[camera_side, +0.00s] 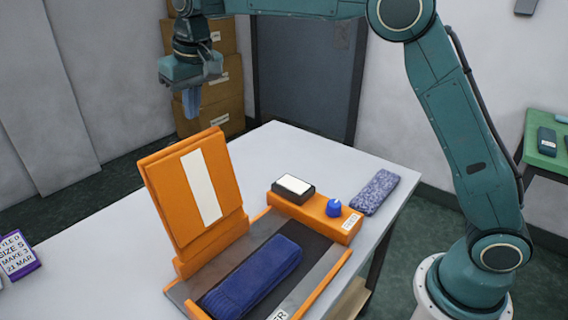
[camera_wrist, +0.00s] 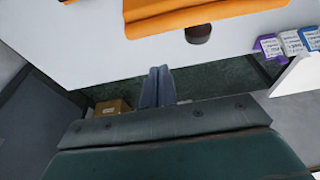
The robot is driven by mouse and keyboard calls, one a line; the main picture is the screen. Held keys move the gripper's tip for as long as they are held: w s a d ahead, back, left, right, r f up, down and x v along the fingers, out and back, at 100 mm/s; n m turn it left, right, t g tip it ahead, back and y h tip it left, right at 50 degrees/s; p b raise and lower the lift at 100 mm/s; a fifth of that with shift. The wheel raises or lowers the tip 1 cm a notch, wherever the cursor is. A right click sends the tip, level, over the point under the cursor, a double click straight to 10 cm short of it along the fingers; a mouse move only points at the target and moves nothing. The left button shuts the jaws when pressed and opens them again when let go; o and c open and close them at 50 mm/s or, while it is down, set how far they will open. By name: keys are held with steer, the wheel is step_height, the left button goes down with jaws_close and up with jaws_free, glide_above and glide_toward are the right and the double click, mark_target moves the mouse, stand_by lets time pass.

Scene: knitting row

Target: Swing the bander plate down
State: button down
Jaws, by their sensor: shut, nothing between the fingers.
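The orange bander plate (camera_side: 167,203) stands raised, leaning slightly back, at the left side of the bander in the side view. It has a white stripe down its face. Part of the orange bander also shows at the top of the wrist view (camera_wrist: 190,14). The bander bed (camera_side: 228,266) is uncovered, and a folded dark blue knit (camera_side: 254,276) lies on it. My gripper (camera_side: 191,104) is shut and empty, up in the air behind the plate and apart from it. Its closed fingers show in the wrist view (camera_wrist: 157,86).
An orange block with a dark-framed white pad (camera_side: 293,188) and a blue knob (camera_side: 334,208) sits at the bander's back. A folded speckled blue knit (camera_side: 375,192) lies to its right. A purple label box (camera_side: 19,255) stands far left. The white table (camera_side: 270,150) is clear behind the bander.

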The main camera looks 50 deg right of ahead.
mark_target(222, 162)
steer(key=shift+s+f+x, duration=0.1)
steer(key=shift+s+x, duration=0.2)
steer(key=shift+x, duration=0.9)
steer(key=shift+s+f+x, duration=0.1)
steer(key=shift+s+x, duration=0.2)
steer(key=shift+x, duration=0.95)
steer(key=shift+s+x, duration=0.3)
steer(key=shift+x, duration=0.9)
steer(key=shift+s, duration=0.2)
steer(key=shift+s, duration=3.85)
steer(key=shift+r, duration=0.1)
steer(key=w+v, duration=0.1)
steer(key=v, duration=0.5)
steer(key=shift+w+r, duration=0.25)
steer(key=shift+r, duration=0.3)
